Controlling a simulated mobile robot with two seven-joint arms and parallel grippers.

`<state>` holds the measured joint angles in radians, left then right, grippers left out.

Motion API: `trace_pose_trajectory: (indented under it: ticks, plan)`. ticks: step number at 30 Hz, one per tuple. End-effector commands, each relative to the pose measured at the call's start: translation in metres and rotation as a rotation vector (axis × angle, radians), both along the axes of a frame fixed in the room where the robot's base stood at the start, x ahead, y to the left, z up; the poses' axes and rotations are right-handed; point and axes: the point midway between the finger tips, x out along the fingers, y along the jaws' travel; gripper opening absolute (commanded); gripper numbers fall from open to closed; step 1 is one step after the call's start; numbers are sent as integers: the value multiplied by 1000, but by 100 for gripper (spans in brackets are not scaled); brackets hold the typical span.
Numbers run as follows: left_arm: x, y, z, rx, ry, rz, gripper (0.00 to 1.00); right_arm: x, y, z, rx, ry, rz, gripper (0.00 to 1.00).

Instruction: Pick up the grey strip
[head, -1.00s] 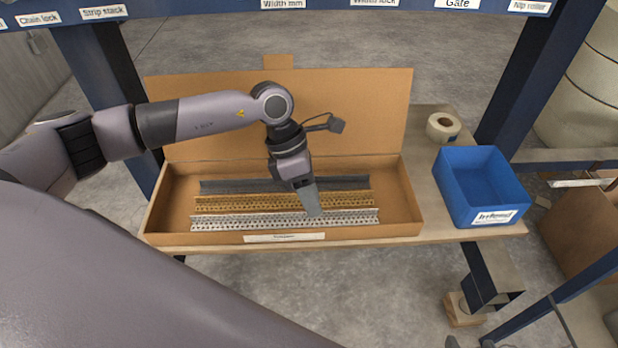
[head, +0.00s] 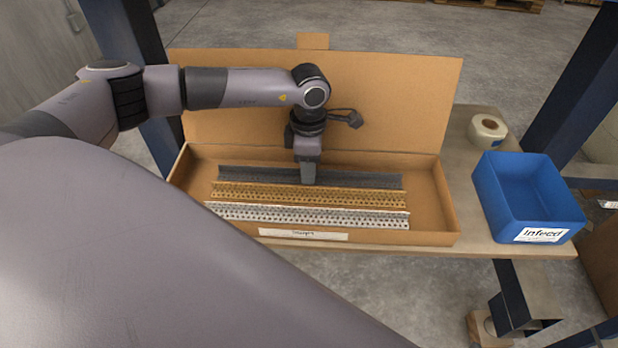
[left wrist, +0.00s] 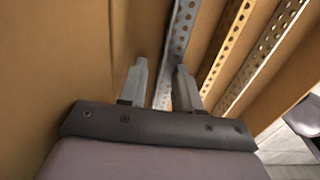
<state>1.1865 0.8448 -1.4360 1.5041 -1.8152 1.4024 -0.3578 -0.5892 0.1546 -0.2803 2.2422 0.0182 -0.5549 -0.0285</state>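The dark grey strip (head: 357,180) lies at the back of a row of three perforated strips in an open cardboard box (head: 443,200). My left gripper (head: 309,179) points down over the middle of this strip and hides a short part of it. In the left wrist view the two fingers stand apart, and the grey strip (left wrist: 181,28) runs down between them (left wrist: 160,76). The fingers do not look closed on it; whether they touch it I cannot tell. My right gripper is not in view.
A gold strip (head: 350,197) and a white-silver strip (head: 350,217) lie in front of the grey one. The box's raised lid stands close behind my gripper. A blue bin (head: 528,192) and a tape roll (head: 487,130) stand on the table to the right.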

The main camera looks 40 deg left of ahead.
Motion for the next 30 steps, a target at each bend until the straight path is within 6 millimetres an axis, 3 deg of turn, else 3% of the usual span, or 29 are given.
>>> trace_pose_trajectory:
  ticks: [5,8,20,30]
  plan:
    - [0,0,0,0,-1,0,33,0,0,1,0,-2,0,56]
    - [0,0,1,-2,-1,0,0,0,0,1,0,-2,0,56]
    - [1,0,4,-2,-2,0,0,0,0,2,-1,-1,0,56]
    - [1,-1,66,-3,-5,0,0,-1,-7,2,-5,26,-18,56]
